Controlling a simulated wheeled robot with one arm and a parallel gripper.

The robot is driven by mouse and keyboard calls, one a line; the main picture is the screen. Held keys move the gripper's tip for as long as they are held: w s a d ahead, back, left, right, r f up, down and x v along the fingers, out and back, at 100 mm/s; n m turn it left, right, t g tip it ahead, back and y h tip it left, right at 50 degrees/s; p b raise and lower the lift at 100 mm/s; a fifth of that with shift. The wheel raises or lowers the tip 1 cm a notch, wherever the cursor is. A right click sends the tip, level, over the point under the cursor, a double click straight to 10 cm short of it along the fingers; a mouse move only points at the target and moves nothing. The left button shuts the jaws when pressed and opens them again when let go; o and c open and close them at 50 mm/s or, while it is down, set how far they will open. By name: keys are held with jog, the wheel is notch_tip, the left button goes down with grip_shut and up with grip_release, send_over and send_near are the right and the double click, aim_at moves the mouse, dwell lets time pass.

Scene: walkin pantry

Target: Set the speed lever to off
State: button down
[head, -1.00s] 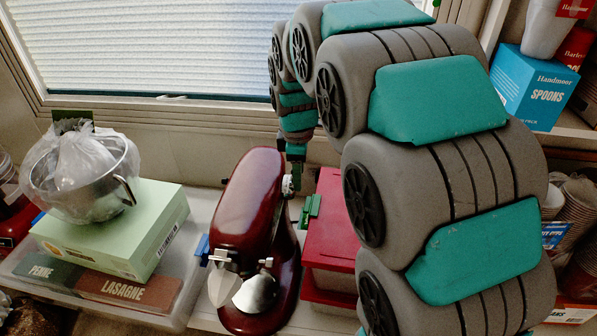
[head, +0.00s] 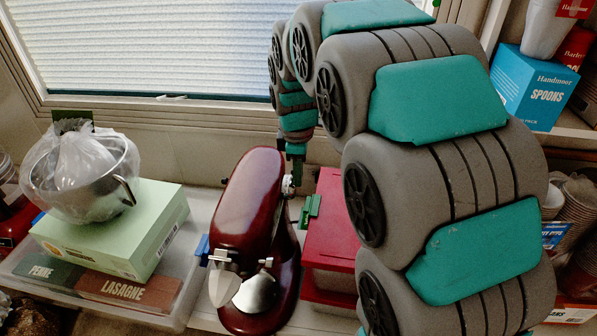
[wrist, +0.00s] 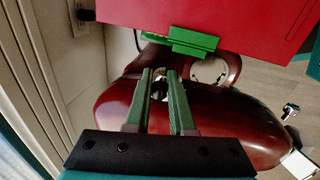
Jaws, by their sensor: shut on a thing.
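The dark red stand mixer (head: 245,205) stands on the counter, with its head lowered over a metal bowl area. Its speed lever (wrist: 160,90) is a small silvery part on the side of the mixer head, seen between my fingers in the wrist view. In the head view, that side of the mixer has a small pale metal fitting (head: 288,186). My gripper (wrist: 161,75) has its green fingers on either side of the lever and is shut on it. The fingers partly hide the lever, so its exact setting cannot be read. In the head view my gripper (head: 296,167) reaches down behind the mixer.
A red-lidded box (head: 335,235) with a green latch (head: 310,210) stands close to the mixer's right. A green carton (head: 120,235) with a bagged metal bowl (head: 85,190) is on the left, on a clear bin (head: 170,300). The window wall is close behind.

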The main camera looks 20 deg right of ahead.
jog(key=shift+w+r+g+p, duration=0.1)
jog(key=shift+w+g+p, duration=0.25)
jog(key=shift+p, duration=0.2)
jog(key=shift+w+d+f+g+y+p, duration=0.25)
jog(key=shift+w+g+y+p, duration=0.15)
jog(key=shift+g+p, duration=0.45)
jog(key=shift+w+d+f+g+y+p, duration=0.2)
jog(key=shift+w+g+y+p, duration=0.25)
jog(key=shift+g, duration=0.6)
jog(key=shift+w+d+f+g+y+p, duration=0.2)
jog(key=shift+g+y+p, duration=0.25)
jog(key=shift+g+p, duration=0.45)
jog(key=shift+w+f+g, duration=0.1)
jog(key=shift+f+g, duration=0.05)
jog(key=shift+g, duration=0.1)
jog(key=c, duration=0.8)
grip_release()
